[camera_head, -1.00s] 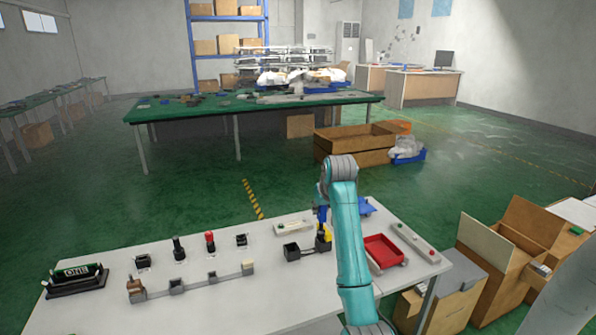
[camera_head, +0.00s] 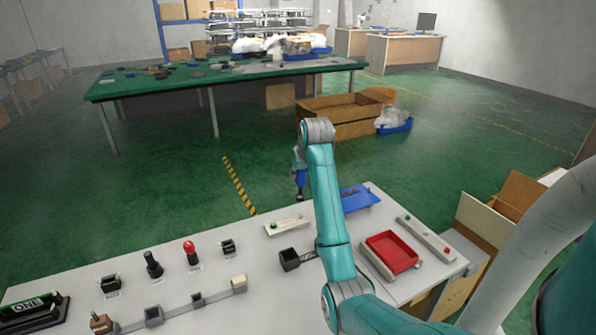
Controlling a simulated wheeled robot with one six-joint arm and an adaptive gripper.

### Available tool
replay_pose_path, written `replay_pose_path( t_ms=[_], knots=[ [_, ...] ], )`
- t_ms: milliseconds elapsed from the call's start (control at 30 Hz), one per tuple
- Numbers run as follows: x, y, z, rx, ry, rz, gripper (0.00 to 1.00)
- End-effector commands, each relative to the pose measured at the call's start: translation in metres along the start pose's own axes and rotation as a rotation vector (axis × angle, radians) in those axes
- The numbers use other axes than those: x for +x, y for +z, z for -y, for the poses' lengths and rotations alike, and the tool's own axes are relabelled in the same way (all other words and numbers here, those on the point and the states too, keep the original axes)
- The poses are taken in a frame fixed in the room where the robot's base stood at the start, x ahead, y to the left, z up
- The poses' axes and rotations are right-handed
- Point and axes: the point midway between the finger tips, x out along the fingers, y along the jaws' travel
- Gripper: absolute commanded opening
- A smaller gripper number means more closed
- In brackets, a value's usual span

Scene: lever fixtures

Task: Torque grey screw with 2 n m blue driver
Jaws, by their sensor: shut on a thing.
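My gripper (camera_head: 298,165) hangs just left of my teal arm, partly hidden by it and small in the picture. It is shut on a blue driver (camera_head: 300,178), which points down with a dark lower end, above the table's far edge. A pale board (camera_head: 287,226) with small fittings lies below the driver, and another pale board (camera_head: 424,237) with small buttons lies at the right. The grey screw is too small to tell apart. A dark open holder (camera_head: 294,258) stands left of my arm.
On the white table (camera_head: 215,275) are a red tray (camera_head: 391,251), a blue tray (camera_head: 358,198), a red-topped lever (camera_head: 191,252), a black lever (camera_head: 152,264) and a row of grey fixtures (camera_head: 197,299). Cardboard boxes (camera_head: 487,224) stand at the right.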

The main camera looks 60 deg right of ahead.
Motion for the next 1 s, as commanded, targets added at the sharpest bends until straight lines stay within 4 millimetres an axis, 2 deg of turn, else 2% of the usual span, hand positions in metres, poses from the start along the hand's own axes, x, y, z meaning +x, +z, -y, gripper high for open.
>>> replay_pose_path(
  t_ms=[367, 1000],
  knots=[
    [0.005, 0.004, 0.000, -0.001, -0.001, 0.000, 0.00],
    [0.042, 0.029, 0.000, -0.001, -0.001, 0.000, 0.00]
  ],
)
